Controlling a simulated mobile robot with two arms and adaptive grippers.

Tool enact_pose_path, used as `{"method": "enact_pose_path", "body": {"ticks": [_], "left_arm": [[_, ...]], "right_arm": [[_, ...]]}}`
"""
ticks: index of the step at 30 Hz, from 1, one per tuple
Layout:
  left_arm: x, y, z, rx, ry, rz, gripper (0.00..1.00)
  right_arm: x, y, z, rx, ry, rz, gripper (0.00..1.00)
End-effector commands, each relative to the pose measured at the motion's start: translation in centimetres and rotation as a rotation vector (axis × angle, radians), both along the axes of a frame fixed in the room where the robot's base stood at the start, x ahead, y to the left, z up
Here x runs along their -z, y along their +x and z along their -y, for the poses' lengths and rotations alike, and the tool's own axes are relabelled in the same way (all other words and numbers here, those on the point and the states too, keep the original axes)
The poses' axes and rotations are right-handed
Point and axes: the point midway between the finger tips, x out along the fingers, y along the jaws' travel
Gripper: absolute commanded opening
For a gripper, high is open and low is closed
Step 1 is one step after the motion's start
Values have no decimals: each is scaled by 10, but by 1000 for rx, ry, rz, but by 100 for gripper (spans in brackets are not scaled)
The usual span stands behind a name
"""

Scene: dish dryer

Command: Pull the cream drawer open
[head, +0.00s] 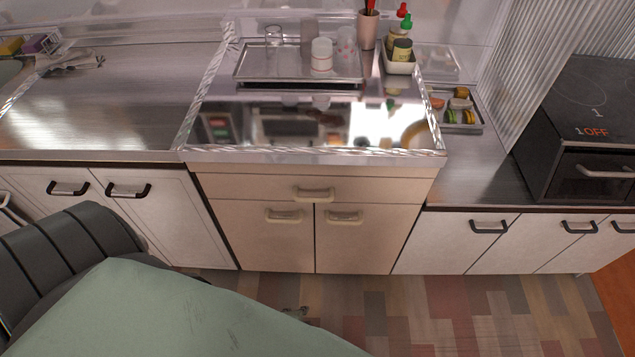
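The cream drawer (245,187) is the wide front at the top of the cream cabinet, under the counter edge, in the middle of the head view. It sits flush with the cabinet, so it is shut. Its pale bar handle (314,195) is at the centre, with nothing touching it. A small dark part of my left gripper (296,312) shows low in the picture, past the edge of my green arm cover, over the floor and apart from the handle. Most of it is hidden, and its fingers cannot be made out. My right gripper is not in view.
Two cream doors with handles (284,216) are below the drawer. White cabinets with dark handles (129,190) stand on both sides. Above are a metal tray (250,72) with glasses, and a dark oven (590,125) at right. The floor (420,310) before the cabinets looks clear.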

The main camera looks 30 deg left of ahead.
Motion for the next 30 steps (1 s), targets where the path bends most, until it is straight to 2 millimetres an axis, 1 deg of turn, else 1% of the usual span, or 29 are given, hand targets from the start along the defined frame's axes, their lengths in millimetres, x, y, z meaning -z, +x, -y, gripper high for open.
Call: {"method": "enact_pose_path", "body": {"ticks": [1,2,3,5,6,8,9,11,12,14,15,18,21,24,26,30], "left_arm": [[4,23,1,41,50,61,19],[-2,36,1,65,85,98,19],[-12,53,1,94,139,152,19],[-34,78,0,128,220,238,19],[-50,93,-1,145,276,298,19],[-79,113,-2,158,360,390,19],[-100,124,-4,159,417,454,19],[-134,136,-7,152,501,550,19],[-158,141,-9,141,554,611,19],[-192,145,-13,117,629,698,19],[-214,144,-16,97,673,750,19],[-259,139,-21,49,760,852,19],[-289,133,-26,12,814,915,19],[-304,130,-29,-7,839,942,19],[-308,133,-31,-9,844,948,19],[-313,149,-41,-10,844,948,19]], "right_arm": [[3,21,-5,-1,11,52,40],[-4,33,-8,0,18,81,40],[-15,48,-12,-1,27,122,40],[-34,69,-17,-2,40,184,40],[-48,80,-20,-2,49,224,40],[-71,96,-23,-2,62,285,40],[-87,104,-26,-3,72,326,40],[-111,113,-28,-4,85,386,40],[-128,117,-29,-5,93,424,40],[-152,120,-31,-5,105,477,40],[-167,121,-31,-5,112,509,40],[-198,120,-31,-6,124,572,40],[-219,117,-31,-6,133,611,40],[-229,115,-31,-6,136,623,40],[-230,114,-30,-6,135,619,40],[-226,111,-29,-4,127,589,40]]}}
